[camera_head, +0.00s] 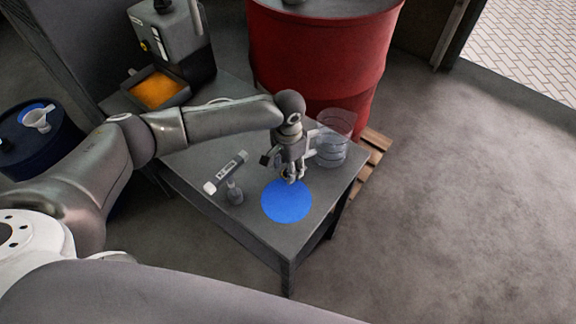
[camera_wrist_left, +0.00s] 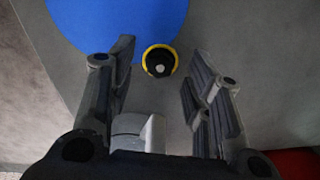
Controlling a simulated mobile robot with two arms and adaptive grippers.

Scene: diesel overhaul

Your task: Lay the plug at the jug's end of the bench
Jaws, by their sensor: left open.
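The plug (camera_wrist_left: 160,61) is a small round black piece with a yellow ring, seen from above in the left wrist view. It appears to be on the grey bench (camera_head: 255,240), just beside the blue disc (camera_head: 287,203). My left gripper (camera_head: 290,177) points down over the bench beside the disc. In the wrist view its open fingers (camera_wrist_left: 160,75) stand either side of the plug with gaps on both sides. In the head view the gripper largely hides the plug. The clear jug (camera_head: 334,140) stands at the bench's right end, close to the gripper. My right gripper is out of view.
A labelled tube (camera_head: 226,172) and a small grey bottle (camera_head: 235,192) are on the bench left of the disc. A machine with an orange-filled tray (camera_head: 160,90) stands at the back left. A red drum (camera_head: 320,60) stands behind the bench. Bare bench lies in front of the disc.

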